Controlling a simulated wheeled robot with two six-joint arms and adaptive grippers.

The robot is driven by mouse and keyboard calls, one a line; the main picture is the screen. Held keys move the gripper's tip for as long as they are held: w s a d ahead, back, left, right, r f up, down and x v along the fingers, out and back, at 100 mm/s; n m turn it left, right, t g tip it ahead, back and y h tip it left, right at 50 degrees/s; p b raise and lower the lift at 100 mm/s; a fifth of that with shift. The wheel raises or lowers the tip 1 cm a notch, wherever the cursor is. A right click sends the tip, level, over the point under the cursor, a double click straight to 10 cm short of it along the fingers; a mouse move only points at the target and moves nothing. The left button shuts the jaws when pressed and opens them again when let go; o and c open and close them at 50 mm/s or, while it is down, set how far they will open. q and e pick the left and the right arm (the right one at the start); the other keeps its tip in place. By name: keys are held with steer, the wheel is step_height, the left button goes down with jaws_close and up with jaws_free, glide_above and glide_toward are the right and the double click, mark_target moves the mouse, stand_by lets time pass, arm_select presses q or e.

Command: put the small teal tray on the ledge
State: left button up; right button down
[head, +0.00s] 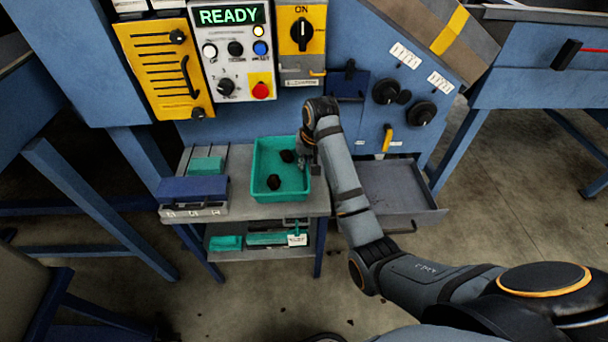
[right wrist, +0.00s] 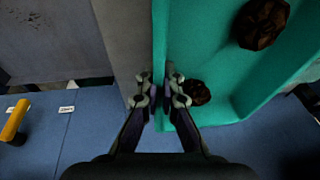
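A teal tray (head: 261,185) with two dark potatoes in it is over the grey ledge (head: 235,200) below the control panel. I cannot tell whether it rests fully on the ledge. My right gripper (head: 310,165) is at the tray's right wall. In the right wrist view the fingers (right wrist: 160,85) stand on both sides of the teal tray wall (right wrist: 160,40), close against it, and look shut on it. One potato (right wrist: 262,24) and a second potato (right wrist: 197,92) show inside the tray. My left gripper is not in view.
A blue bin (head: 193,188) and a smaller teal piece (head: 207,165) sit left of the tray. More teal trays (head: 226,243) lie on the lower shelf. The blue machine front with knobs (head: 386,91) stands behind.

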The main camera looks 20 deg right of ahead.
steer(key=shift+w+f, duration=0.2)
steer(key=x, duration=0.1)
steer(key=b+x, duration=0.1)
steer(key=shift+s+f, duration=0.15)
steer(key=shift+f, duration=0.6)
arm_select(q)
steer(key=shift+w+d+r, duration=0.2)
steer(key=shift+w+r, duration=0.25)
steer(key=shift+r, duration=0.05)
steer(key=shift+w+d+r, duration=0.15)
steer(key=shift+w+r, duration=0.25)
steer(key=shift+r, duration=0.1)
arm_select(e)
steer(key=c, duration=2)
jaws_free()
steer(key=shift+f, duration=0.1)
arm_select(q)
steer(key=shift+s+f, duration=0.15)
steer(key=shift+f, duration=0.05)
arm_select(e)
steer(key=o, duration=0.5)
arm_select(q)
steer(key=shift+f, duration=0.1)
